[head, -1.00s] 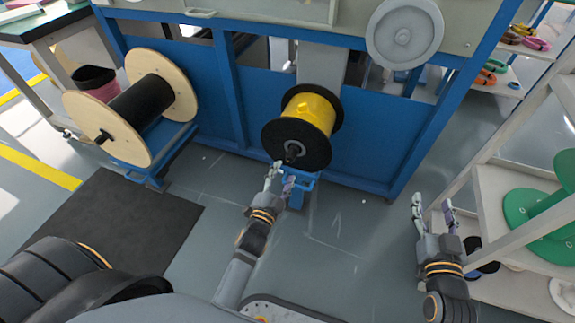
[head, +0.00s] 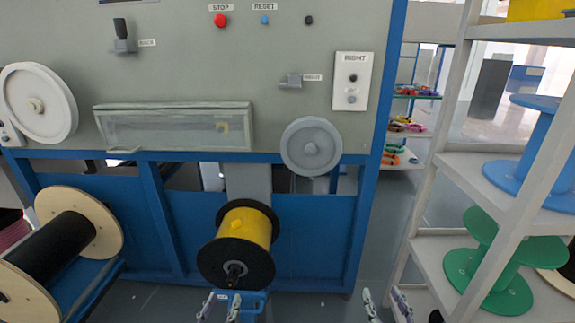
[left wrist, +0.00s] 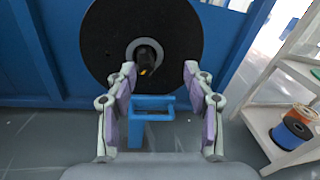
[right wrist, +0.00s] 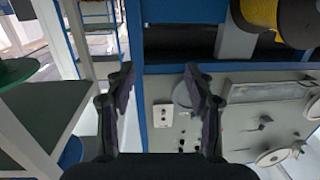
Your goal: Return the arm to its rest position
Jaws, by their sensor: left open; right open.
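My left gripper (head: 220,306) shows at the bottom edge of the head view, just below the yellow cable spool (head: 247,228). In the left wrist view its fingers (left wrist: 158,90) are open and empty. They stand in front of the spool's black flange (left wrist: 110,40) and its hub, and I see no contact. My right gripper (head: 386,305) is at the bottom edge of the head view, right of the spool and near the shelf. In the right wrist view its fingers (right wrist: 157,85) are open and empty. Most of both arms is out of the head view.
A blue-framed grey machine (head: 280,185) stands ahead, with a red STOP button (head: 220,20) and a RIGHT panel (head: 351,80). A black cable spool (head: 100,225) is at left. A shelf (head: 420,262) with green (head: 520,262) and blue spools is at right. Floor shows between machine and shelf.

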